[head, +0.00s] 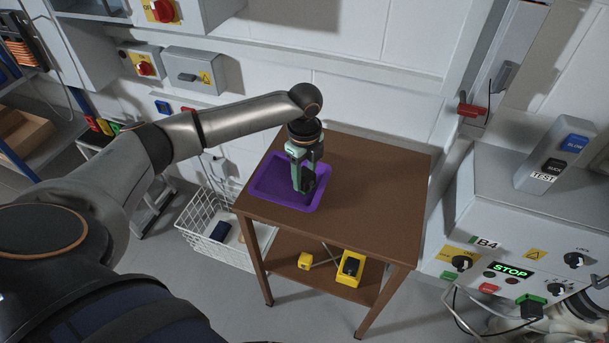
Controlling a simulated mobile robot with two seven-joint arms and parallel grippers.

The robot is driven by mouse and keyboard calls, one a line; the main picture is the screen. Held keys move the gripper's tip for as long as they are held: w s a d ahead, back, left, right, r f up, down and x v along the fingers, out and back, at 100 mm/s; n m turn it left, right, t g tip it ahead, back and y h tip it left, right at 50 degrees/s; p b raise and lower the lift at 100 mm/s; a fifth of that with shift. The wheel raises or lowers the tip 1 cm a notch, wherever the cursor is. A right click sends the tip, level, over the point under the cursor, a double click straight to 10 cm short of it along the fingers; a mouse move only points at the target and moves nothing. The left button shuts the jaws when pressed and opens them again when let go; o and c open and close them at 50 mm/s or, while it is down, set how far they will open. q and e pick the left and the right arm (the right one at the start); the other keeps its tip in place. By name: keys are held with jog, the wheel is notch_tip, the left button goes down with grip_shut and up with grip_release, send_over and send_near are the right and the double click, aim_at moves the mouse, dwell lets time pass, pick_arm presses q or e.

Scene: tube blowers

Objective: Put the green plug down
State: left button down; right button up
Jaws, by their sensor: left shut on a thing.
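My left gripper (305,195) points down over the purple tray (262,186) on the brown table. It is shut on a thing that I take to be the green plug. The thing is small and mostly hidden by the dark fingers, so its shape is not clear. The fingertips are low, inside the tray's outline. I cannot tell whether the held thing touches the tray floor. The part of the tray that shows looks empty.
The brown table top (375,185) is bare right of the tray. Its lower shelf holds yellow items (350,268). A white wire basket (205,235) stands at left. At right, a grey machine (505,220) shows STOP and has a green connector (532,301) with a black cable.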

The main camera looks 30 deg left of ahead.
aim_at(305, 174)
pick_arm(q)
jog(key=shift+f, duration=0.1)
jog(key=shift+c, duration=1.7)
grip_release()
notch_tip(305, 174, up, 12)
jog(key=p, duration=0.1)
jog(key=shift+d, duration=0.1)
